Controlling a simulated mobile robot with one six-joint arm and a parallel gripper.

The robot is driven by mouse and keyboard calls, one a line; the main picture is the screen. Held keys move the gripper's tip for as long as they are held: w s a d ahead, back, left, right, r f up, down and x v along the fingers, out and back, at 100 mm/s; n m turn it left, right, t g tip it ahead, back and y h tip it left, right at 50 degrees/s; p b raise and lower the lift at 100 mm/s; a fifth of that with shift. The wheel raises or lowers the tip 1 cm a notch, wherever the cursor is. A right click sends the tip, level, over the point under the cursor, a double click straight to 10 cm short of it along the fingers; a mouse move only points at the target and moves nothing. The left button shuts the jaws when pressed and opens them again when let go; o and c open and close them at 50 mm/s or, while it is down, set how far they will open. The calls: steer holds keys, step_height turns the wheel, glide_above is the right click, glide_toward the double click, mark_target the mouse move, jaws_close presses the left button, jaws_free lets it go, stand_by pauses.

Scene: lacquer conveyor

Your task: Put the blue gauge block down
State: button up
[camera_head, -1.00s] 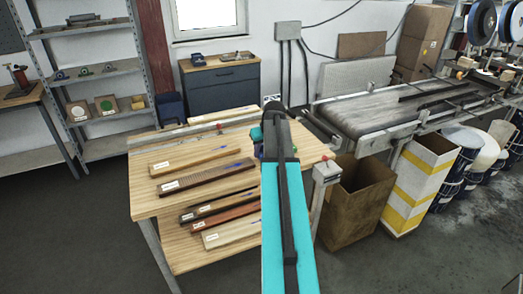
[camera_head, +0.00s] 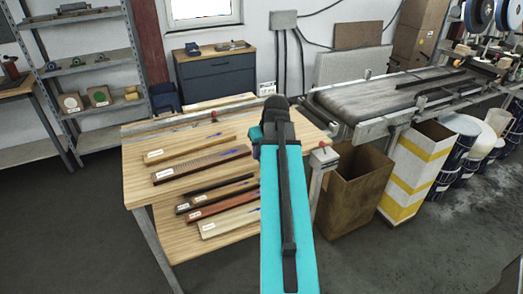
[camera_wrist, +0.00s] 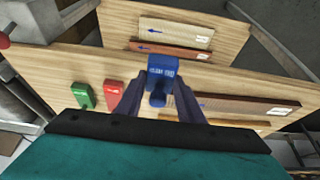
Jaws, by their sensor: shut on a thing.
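The blue gauge block (camera_wrist: 162,72) is between the two dark fingers of my gripper (camera_wrist: 158,98) in the wrist view, with its lettered face showing. My gripper is shut on it over the wooden table (camera_head: 140,188). Whether the block touches the tabletop, I cannot tell. In the head view my arm hides most of the gripper and the block. A green block (camera_wrist: 83,95) and a red block (camera_wrist: 114,93) stand on the table left of the gripper in the wrist view.
Several labelled wooden strips, among them a pale one (camera_head: 185,150) and a ribbed brown one (camera_head: 200,165), lie on the table and its lower shelf. A conveyor (camera_head: 365,98) stands to the right, with an open brown bin (camera_head: 352,190) below it.

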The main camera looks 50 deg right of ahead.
steer(key=shift+a, duration=0.15)
stand_by(0.6)
steer(key=w+a+r+n, duration=0.1)
steer(key=w+a, duration=0.4)
steer(key=a, duration=0.9)
steer(key=w+a+r+n+y, duration=0.1)
steer(key=w+a+r, duration=0.3)
steer(key=a, duration=1.1)
steer(key=w+a+r+n, duration=0.2)
steer(key=w+a, duration=0.3)
steer(key=a, duration=1)
steer(key=shift+w+a+r+y, duration=0.2)
steer(key=shift+w+r+y, duration=0.1)
steer(key=shift+r+y, duration=0.1)
